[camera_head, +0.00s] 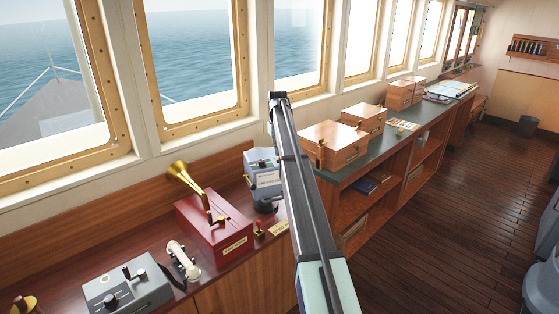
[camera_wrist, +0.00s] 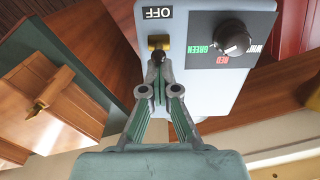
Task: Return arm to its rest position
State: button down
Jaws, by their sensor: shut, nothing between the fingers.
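My gripper (camera_wrist: 158,85) is shut and empty in the wrist view, with its fingertips together. The tips lie just below a toggle lever (camera_wrist: 157,44) with a brass base and a dark ball end, marked OFF; whether they touch it I cannot tell. The lever sits on a pale blue-grey control box (camera_wrist: 200,85). A black rotary knob (camera_wrist: 234,38) on the box has GREEN, RED and WHITE marks around it. In the head view my arm (camera_head: 300,190) reaches up across the counter's middle. The gripper is not visible there. A blue-grey device (camera_head: 262,165) stands just left of the arm.
A red box with a brass horn (camera_head: 215,230), a handset (camera_head: 183,262) and a grey control box (camera_head: 127,289) stand left on the wooden counter. Wooden boxes (camera_head: 333,144) stand on the green counter to the right. Windows line the wall. The floor (camera_head: 475,200) at right is clear.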

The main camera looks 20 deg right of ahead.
jog(key=shift+w, duration=0.1)
jog(key=c, duration=1.3)
grip_release()
jog(key=shift+r, duration=0.2)
notch_tip(320, 180, up, 6)
jog(key=p, duration=0.2)
jog(key=shift+f+p, duration=0.1)
jog(key=shift+p, duration=0.2)
